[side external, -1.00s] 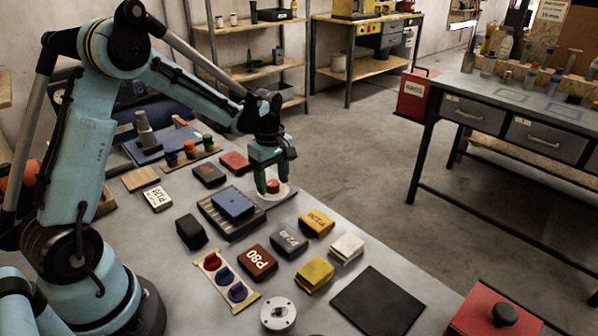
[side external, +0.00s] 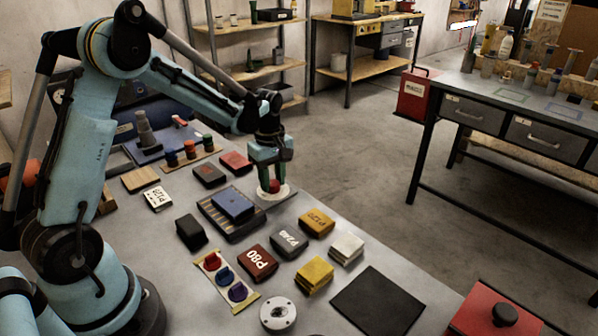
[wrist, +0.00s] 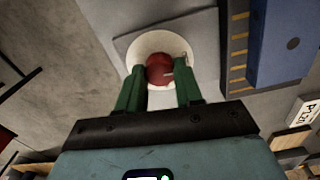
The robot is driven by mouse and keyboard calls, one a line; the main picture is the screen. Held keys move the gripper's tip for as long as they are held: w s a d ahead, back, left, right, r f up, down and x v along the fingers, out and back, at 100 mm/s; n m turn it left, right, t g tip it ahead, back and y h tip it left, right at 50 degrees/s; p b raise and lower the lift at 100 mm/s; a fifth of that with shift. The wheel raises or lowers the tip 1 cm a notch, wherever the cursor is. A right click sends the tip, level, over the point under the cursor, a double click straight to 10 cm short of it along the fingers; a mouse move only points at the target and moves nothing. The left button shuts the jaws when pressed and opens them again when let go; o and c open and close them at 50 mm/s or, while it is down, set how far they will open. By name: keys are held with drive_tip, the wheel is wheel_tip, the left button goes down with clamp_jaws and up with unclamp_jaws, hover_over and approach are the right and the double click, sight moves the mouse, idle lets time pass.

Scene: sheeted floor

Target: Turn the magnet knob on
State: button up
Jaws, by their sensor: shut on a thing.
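The red magnet knob (side external: 274,186) sits on a round white base (side external: 284,192) at the far edge of the bench. In the wrist view the knob (wrist: 159,69) shows between the two green fingers, with a pale mark on its right side, and the white base (wrist: 140,48) lies on a grey plate (wrist: 123,42). My gripper (side external: 274,184) points down over the base, and it also shows in the wrist view (wrist: 159,78). It is shut on the knob, one finger at each side. The exact contact points are partly hidden.
A blue block (side external: 233,204) lies on a dark ribbed tray (side external: 212,216) just left of the knob. The bench edge and open floor are to the right.

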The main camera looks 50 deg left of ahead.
sight(273, 183)
drive_tip(key=m, duration=0.8)
drive_tip(key=shift+m, duration=0.4)
drive_tip(key=m, duration=0.4)
drive_tip(key=shift+m, duration=1.9)
drive_tip(key=o, duration=1)
drive_tip(key=shift+o, duration=0.2)
wheel_tip(273, 183, up, 12)
